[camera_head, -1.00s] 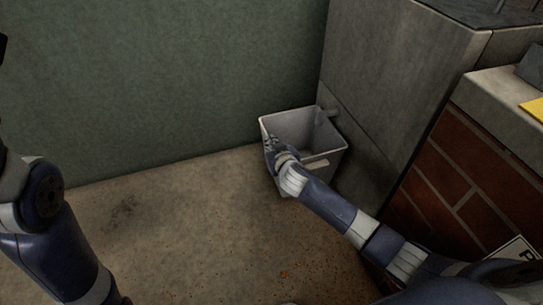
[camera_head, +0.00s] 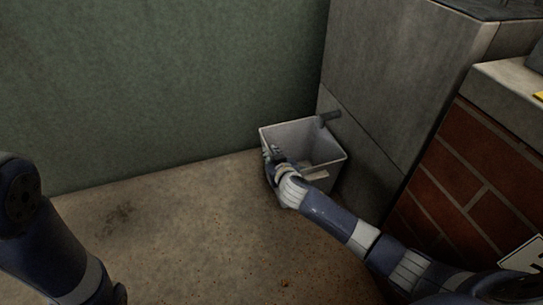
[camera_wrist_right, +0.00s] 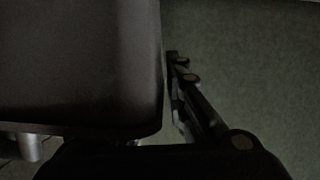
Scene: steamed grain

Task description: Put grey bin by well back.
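The grey bin (camera_head: 297,134) is an open, square-topped container. It stands upright on the floor in the corner, against or very near the green wall and the grey block. My right gripper (camera_head: 271,158) is at the bin's left rim, near the front corner. In the right wrist view the dark bin (camera_wrist_right: 75,65) fills the left side, and a finger of the right gripper (camera_wrist_right: 185,90) lies along its edge.
The tall grey block (camera_head: 390,75) stands right of the bin, with a short pipe (camera_head: 330,116) sticking out over the bin's back right rim. The brick structure (camera_head: 470,180) is nearer on the right. The floor (camera_head: 190,220) left of the bin is clear.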

